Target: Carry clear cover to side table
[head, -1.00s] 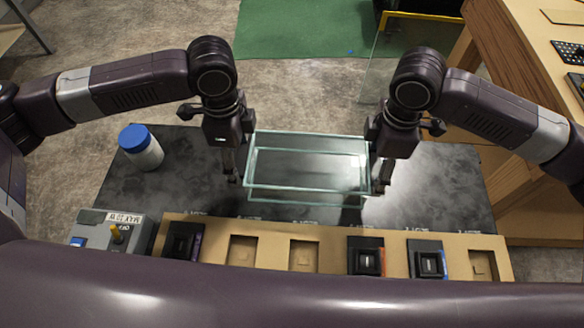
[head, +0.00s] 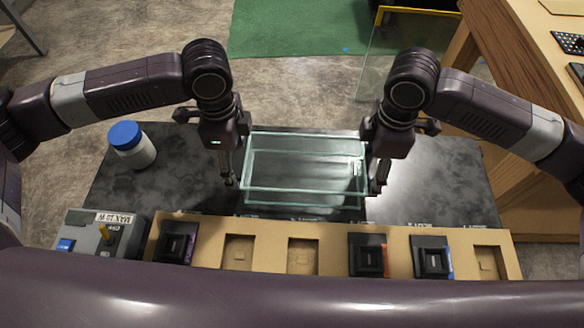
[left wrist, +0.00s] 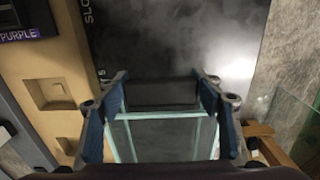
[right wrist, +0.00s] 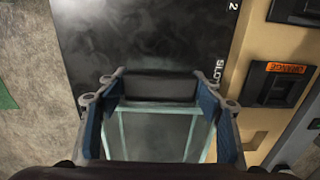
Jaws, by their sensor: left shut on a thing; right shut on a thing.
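The clear cover (head: 305,190) is a see-through open box with pale green edges. It is level over the black tabletop (head: 440,185), between my two grippers. I cannot tell whether it touches the surface. My left gripper (head: 228,180) is shut on its left side wall. My right gripper (head: 378,185) is shut on its right side wall. The cover also shows between the fingers in the left wrist view (left wrist: 165,138) and in the right wrist view (right wrist: 160,135). A wooden table (head: 492,90) stands at the right.
A blue-capped white bottle (head: 133,145) stands left of the cover. In front lie a tan slotted tray (head: 333,250) with several dark modules and a grey switch box (head: 98,235). A glass panel with a yellow edge (head: 400,50) stands behind. A green mat (head: 290,30) lies on the floor.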

